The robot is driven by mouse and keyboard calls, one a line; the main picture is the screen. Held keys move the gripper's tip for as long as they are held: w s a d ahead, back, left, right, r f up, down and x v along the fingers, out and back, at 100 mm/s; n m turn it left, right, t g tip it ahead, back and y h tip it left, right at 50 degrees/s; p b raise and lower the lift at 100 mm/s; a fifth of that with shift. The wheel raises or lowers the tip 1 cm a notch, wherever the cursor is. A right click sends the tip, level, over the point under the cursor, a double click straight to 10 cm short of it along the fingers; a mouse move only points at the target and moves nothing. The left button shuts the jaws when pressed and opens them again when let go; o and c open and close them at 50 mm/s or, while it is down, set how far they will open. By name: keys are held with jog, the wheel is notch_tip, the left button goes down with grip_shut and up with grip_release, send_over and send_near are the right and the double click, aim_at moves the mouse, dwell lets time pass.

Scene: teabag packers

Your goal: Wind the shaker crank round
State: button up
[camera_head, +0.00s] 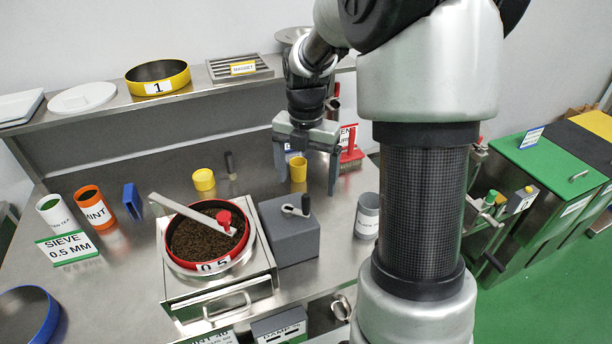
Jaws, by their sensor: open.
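The shaker is a metal box (222,299) with a red-rimmed sieve (186,262) on top, marked 0.5 and holding dark brown leaf. A pale bar (185,212) reaches over the sieve, with a red knob (224,218) by its end. A grey block (291,240) stands just right of the shaker.
Another yellow cup (203,180), a blue piece (133,203), an orange tin (94,207) and a white tin (55,214) stand left. A grey tin (367,215) stands right of the block. A shelf (120,109) runs along the back.

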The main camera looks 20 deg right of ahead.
aim_at(306, 205)
notch_tip(306, 205, down, 7)
jog(key=b, duration=0.5)
jog(key=shift+f+b, duration=0.2)
jog(key=shift+b, duration=0.2)
jog(key=shift+s+f+b, duration=0.1)
jog(key=shift+f+b, duration=0.35)
jog(key=shift+f, duration=0.35)
